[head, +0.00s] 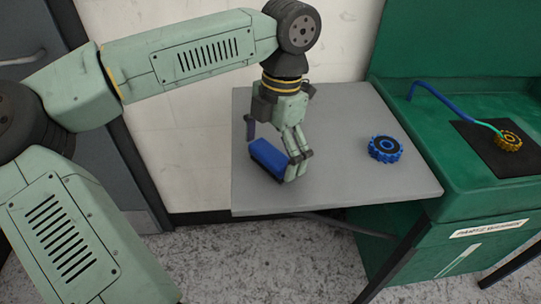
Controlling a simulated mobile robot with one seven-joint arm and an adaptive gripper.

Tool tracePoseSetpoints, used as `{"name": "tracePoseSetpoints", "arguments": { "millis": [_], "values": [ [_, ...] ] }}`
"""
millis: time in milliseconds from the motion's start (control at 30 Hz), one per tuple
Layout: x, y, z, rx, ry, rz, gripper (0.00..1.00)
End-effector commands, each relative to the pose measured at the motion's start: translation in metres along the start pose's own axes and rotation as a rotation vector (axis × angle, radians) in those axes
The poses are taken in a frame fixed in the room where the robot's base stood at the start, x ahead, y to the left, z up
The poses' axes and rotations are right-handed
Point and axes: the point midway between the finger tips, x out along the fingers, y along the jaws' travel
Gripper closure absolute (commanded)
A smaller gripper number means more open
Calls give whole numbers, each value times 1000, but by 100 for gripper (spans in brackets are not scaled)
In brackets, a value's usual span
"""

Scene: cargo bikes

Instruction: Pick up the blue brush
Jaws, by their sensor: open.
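A blue block-shaped object (268,157), which looks like the blue brush, lies on the left part of a grey table (340,189). Its bristles are not clearly visible. My gripper (272,152) points down over it, with one finger on its left side and the other on its right. The fingers are apart, and the blue object lies between them. Whether the fingers touch it cannot be told. The right finger hides part of the object's right end.
A blue toothed wheel (385,149) lies on the table to the right. A green parts washer (456,170) stands right of the table, with a blue hose (440,97) and a yellow sprocket (509,141) on a black mat (480,150). A wall is behind the table. The table's front middle is clear.

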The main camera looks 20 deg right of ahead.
Motion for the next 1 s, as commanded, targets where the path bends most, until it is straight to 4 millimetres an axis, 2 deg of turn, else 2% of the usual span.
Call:
{"name": "tracePoseSetpoints", "arguments": {
  "millis": [133, 800, 1000],
  "values": [
    [0, 0, 0, -1, 0, 0, 1],
    [0, 0, 0, -1, 0, 0, 45],
    [-1, 0, 0, -1, 0, 0, 45]
  ]
}}
